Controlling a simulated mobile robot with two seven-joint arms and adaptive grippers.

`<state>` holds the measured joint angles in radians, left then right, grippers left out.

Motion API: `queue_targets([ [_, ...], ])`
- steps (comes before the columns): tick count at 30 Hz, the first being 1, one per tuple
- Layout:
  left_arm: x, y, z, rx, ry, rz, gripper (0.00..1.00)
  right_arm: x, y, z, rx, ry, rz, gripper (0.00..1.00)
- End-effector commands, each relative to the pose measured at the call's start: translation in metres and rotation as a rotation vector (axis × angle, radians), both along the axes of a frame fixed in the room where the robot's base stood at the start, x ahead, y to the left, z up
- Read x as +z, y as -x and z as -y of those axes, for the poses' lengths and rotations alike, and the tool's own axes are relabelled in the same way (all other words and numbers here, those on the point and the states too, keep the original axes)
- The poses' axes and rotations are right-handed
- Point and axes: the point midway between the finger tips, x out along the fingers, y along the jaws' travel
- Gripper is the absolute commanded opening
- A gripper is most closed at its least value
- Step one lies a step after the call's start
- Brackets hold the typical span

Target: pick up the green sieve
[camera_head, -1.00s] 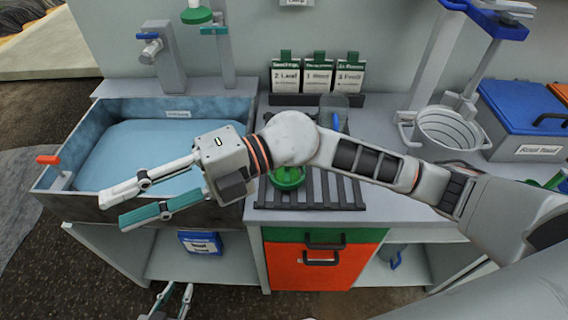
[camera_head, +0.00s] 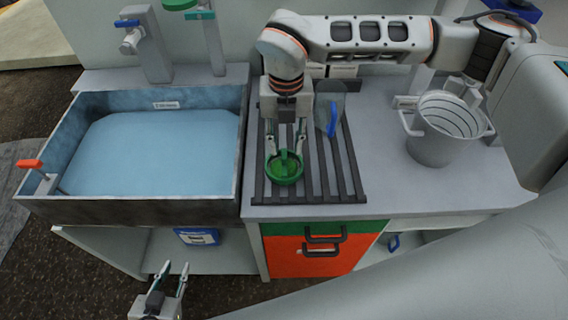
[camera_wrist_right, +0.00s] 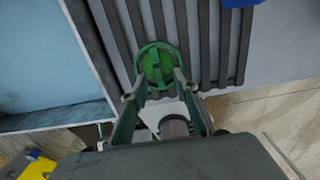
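The green sieve (camera_head: 284,170) is a small round green piece with a raised rim and a bar across it. It rests on the dark slatted rack at the counter's front, and also shows in the right wrist view (camera_wrist_right: 157,66). My right gripper (camera_head: 285,150) points down at the sieve with its fingers apart, one to each side of its near part. In the right wrist view the fingertips (camera_wrist_right: 160,84) are at the sieve's edge; I cannot tell whether they touch it. My left gripper (camera_head: 174,270) is open and empty, low in front of the cabinet.
The slatted rack (camera_head: 333,185) also bears a clear jug (camera_head: 330,108) with a blue handle, close to the right gripper. A water-filled sink (camera_head: 150,203) lies to the left. A grey ringed bucket (camera_head: 440,150) stands right; the counter between is clear.

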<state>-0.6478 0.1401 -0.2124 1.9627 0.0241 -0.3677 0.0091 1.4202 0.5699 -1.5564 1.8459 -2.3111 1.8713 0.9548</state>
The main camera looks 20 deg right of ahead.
Motion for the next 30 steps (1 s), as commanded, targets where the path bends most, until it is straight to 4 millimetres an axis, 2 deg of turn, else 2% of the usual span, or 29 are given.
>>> queue_targets([
  [9, 0.009, 0.0, 0.0, 0.0, 0.0, 0.001, 0.26, -0.041, 0.001, -0.004, 0.001, -0.002, -0.003, 0.29],
  [13, 0.01, 0.0, 0.0, 0.0, 0.0, 0.001, 0.26, -0.049, 0.001, -0.004, 0.002, -0.002, 0.0, 0.29],
  [19, 0.009, 0.0, 0.0, 0.0, 0.0, 0.001, 0.26, -0.049, 0.001, -0.004, 0.002, -0.003, 0.001, 0.29],
  [20, 0.009, 0.0, 0.0, 0.0, 0.0, 0.001, 0.26, -0.049, 0.001, -0.004, 0.002, -0.003, 0.001, 0.24],
  [21, 0.009, 0.0, 0.0, 0.0, 0.0, 0.001, 0.26, -0.049, 0.001, -0.004, 0.002, -0.003, 0.001, 0.14],
  [23, 0.009, 0.0, 0.0, 0.0, 0.0, 0.001, 0.26, -0.049, 0.001, -0.004, 0.003, -0.003, 0.0, 0.0],
  [30, 0.009, 0.0, 0.0, 0.0, 0.0, 0.0, 0.26, -0.049, 0.001, -0.004, 0.003, -0.003, 0.0, 0.0],
])
